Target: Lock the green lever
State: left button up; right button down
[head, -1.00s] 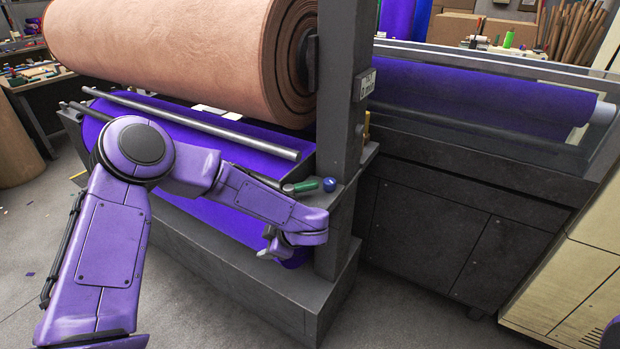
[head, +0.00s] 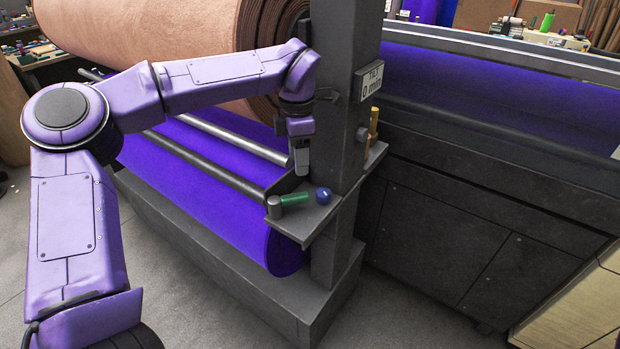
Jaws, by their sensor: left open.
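The green lever (head: 292,199) is a short green grip on a grey pivot (head: 274,207). It lies nearly level on a dark grey ledge, pointing right toward a blue ball knob (head: 323,196). My left gripper (head: 301,165) hangs pointing down, above and just behind the lever, in front of the grey post. It is open, holds nothing that I can see, and appears apart from the lever. My right gripper is not in view.
A large brown felt roll (head: 140,35) sits above a purple roll (head: 190,175), with metal bars (head: 228,137) between them. A grey post (head: 345,100) with a sign (head: 371,80) stands behind the ledge. A yellow handle (head: 373,122) is to its right.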

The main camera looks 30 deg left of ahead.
pick_arm(q)
send_over(299, 194)
jog(key=f, duration=0.5)
jog(key=shift+s+p, duration=0.35)
jog(key=shift+p, duration=0.05)
jog(key=f, duration=0.4)
jog(key=shift+w+a+f+p, duration=0.1)
jog(key=shift+w+f+p, duration=0.2)
jog(key=shift+f, duration=0.35)
jog(key=shift+s, duration=0.1)
grip_shut()
